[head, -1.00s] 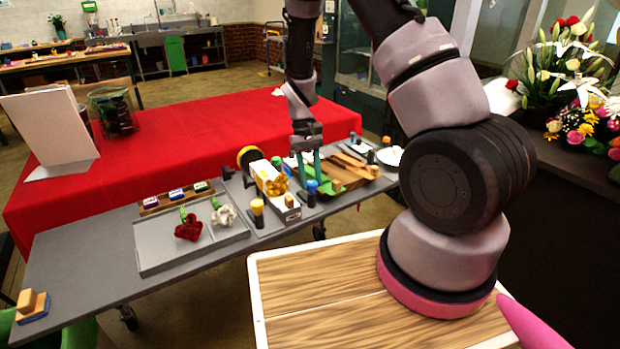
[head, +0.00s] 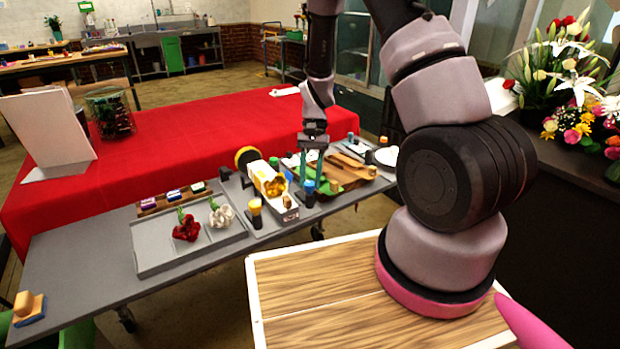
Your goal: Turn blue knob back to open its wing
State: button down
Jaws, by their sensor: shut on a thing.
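The blue knob (head: 308,187) is a small blue cap on a dark post, at the near edge of the grey station in the head view. My gripper (head: 311,178) points down over it. Its teal fingers are closed on the blue knob, and their tips partly cover it.
A yellow-capped post (head: 255,206) and a white box with yellow contents (head: 270,184) stand close left of my gripper. A grey tray (head: 160,262) with a red and a white flower lies further left. A red-covered table (head: 200,130) is behind.

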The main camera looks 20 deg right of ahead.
dwell(0.3)
jog(key=c, duration=0.5)
grip_release()
jog(key=v, duration=1)
jog(key=shift+w+r, duration=0.25)
jog(key=shift+r, duration=0.1)
jog(key=shift+d, duration=0.15)
jog(key=s+d+r+t, duration=0.1)
jog(key=s+r+t, duration=0.2)
jog(key=r, duration=0.7)
jog(key=s+d+r+t, duration=0.15)
jog(key=s+r, duration=0.25)
jog(key=r, duration=0.6)
jog(key=s+r+n+t, duration=0.1)
jog(key=s+r+t, duration=0.5)
jog(key=s, duration=0.6)
notch_tip(320, 180, up, 3)
jog(key=shift+d+f, duration=0.15)
jog(key=shift+d, duration=0.3)
